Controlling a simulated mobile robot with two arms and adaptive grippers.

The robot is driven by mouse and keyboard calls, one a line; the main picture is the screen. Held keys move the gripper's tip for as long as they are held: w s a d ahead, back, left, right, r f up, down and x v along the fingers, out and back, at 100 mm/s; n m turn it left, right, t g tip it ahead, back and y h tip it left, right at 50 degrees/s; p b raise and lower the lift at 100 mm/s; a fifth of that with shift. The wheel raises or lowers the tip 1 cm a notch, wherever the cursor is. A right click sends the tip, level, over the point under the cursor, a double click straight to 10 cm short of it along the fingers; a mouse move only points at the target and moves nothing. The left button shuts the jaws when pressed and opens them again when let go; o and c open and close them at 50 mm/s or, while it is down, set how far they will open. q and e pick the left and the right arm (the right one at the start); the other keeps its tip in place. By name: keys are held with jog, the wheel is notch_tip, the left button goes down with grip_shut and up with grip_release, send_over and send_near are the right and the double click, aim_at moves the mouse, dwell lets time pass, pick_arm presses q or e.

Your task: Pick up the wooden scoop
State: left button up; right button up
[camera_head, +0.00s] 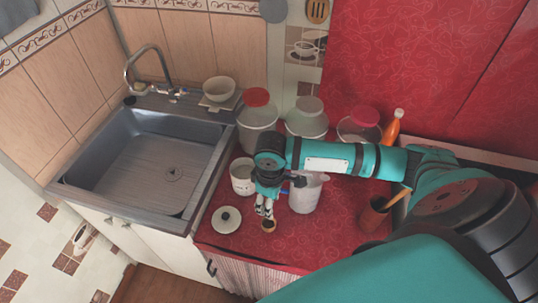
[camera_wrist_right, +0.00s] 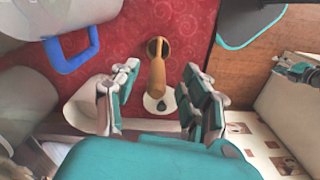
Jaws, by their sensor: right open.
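The wooden scoop (camera_head: 268,226) is on the red oilcloth near the counter's front edge. In the right wrist view its light wooden handle (camera_wrist_right: 157,75) points up between my fingers, with the darker round bowl beyond. My right gripper (camera_head: 264,209) is open right above the scoop. In the right wrist view its two fingers (camera_wrist_right: 160,88) stand on either side of the handle, with a gap on both sides. What looks like my left gripper (camera_wrist_right: 291,69) shows small at the right edge of that view; its jaws are too small to read. It is not in the head view.
A white lid with a dark knob (camera_head: 226,220) lies left of the scoop. A white pot (camera_head: 242,177) and a white pitcher (camera_head: 304,197) stand behind; the pitcher's blue handle (camera_wrist_right: 72,58) is near my fingers. A brown cup (camera_head: 373,216) stands right. The sink (camera_head: 150,160) is left.

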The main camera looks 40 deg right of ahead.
jog(key=f, duration=0.3)
jog(key=f+p, duration=0.1)
jog(key=shift+w+f, duration=0.2)
jog(key=shift+w, duration=0.1)
jog(key=shift+s+f, duration=0.1)
pick_arm(q)
jog(key=shift+s+r, duration=0.6)
jog(key=shift+s, duration=0.2)
pick_arm(e)
grip_shut()
